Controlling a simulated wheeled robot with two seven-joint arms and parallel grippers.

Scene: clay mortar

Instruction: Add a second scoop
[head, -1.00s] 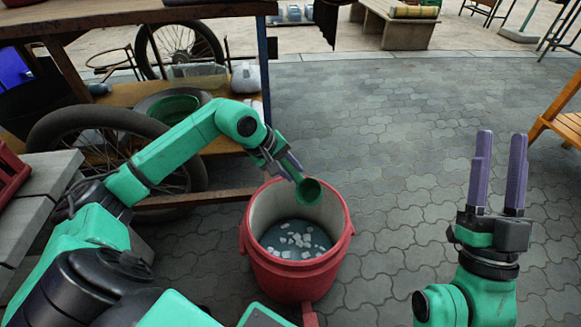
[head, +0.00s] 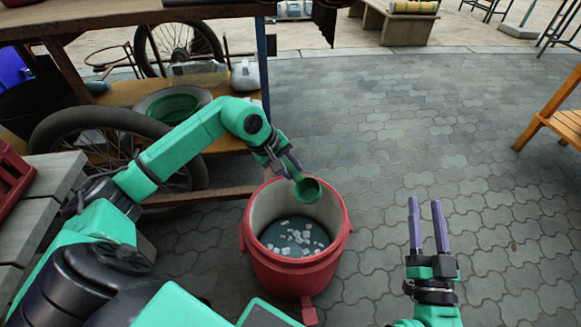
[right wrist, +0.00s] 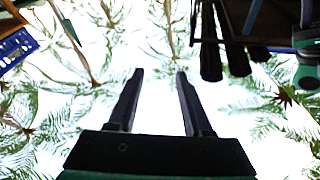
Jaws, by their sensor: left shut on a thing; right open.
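A red bucket-like cooler (head: 297,270) with a pale inside stands on the paving in the middle of the head view. Several whitish ice-like pieces (head: 290,238) lie in the bluish bottom of it. My left gripper (head: 282,163) is shut on the handle of a green scoop (head: 307,190). The scoop's round cup is over the cooler's opening, near its back rim; I cannot tell whether it holds anything. My right gripper (head: 429,202) is open and empty, pointing up, to the right of the cooler. Its two fingers also show apart in the right wrist view (right wrist: 157,85).
A wooden cart with a wheel (head: 110,150) stands at the left, with a green basin (head: 172,108) on its shelf. A grey slatted surface (head: 35,205) is at the near left. An orange wooden chair (head: 560,115) stands at the right. The paving (head: 400,120) between is clear.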

